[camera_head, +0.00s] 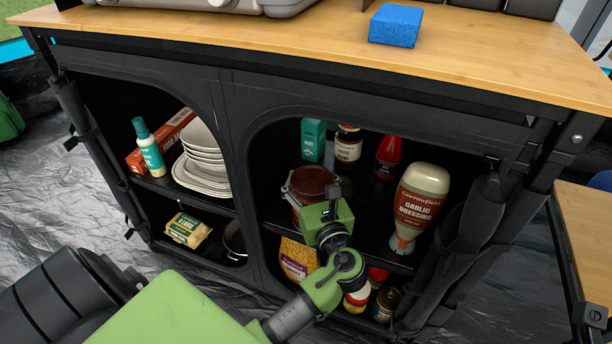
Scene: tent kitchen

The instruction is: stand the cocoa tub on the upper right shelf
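The cocoa tub (313,180), a reddish tub with a dark brown lid, is upright in the opening of the upper right shelf (369,233). My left gripper (311,190) reaches in from the front with a finger on either side of the tub and appears shut on it. The green gripper body covers the tub's lower part, so I cannot tell whether its base touches the shelf. My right gripper is not in view.
Behind the tub stand a teal box (313,140), a dark jar (348,147) and a red bottle (388,158). A garlic dressing bottle (418,205) stands to the right. Black fabric (245,180) divides the compartments. A blue sponge (396,25) lies on the worktop.

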